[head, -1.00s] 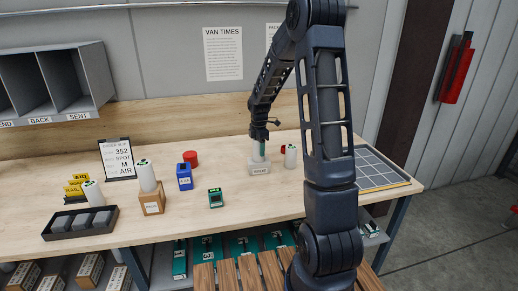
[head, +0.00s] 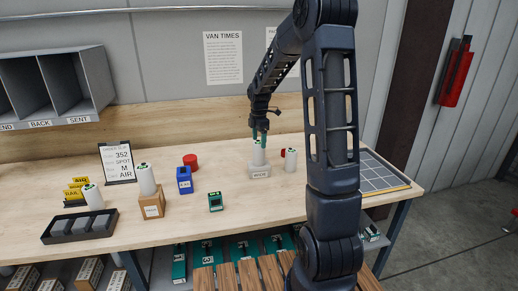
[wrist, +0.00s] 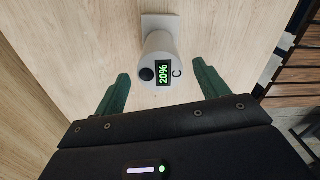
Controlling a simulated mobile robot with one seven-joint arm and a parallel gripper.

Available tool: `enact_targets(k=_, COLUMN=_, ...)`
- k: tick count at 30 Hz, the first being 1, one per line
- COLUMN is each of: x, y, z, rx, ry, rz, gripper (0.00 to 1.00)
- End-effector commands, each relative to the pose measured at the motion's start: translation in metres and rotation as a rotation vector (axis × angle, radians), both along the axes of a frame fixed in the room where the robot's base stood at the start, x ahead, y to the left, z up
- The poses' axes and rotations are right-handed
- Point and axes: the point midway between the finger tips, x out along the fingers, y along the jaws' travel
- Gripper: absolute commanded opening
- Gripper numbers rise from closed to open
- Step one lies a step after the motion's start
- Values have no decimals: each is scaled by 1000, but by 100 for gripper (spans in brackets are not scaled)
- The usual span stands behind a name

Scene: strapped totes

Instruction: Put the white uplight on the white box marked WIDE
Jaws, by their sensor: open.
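A white uplight (head: 259,156) stands upright on the white box (head: 260,172), whose front label is small and appears to read WIDE. My gripper (head: 260,138) is just above the uplight's top. Its green fingers (wrist: 159,85) are open and spread to either side, with nothing held between them.
Another white cylinder (head: 291,160) stands close to the right. A white cylinder (head: 146,180) stands on a wooden box (head: 152,205), and one more (head: 93,197) is by the black tray (head: 80,226). A blue block (head: 184,179), green device (head: 215,202) and red cylinder (head: 190,161) lie between.

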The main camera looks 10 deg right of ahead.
Motion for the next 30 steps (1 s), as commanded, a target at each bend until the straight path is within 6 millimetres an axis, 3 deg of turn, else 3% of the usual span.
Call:
enact_targets(k=6, x=0, y=0, z=36, rx=-1, ry=-1, rz=0, gripper=73)
enact_targets(k=13, x=-1, y=0, z=54, rx=-1, ry=-1, rz=-3, gripper=73)
enact_targets(k=17, x=-12, y=-2, z=66, rx=-4, ry=-15, rz=-56, gripper=73)
enact_targets(k=20, x=-32, y=-4, z=82, rx=-7, ry=-39, rz=-153, gripper=73)
enact_targets(k=30, x=-124, y=-15, z=136, rx=17, ry=-145, rz=-605, gripper=73)
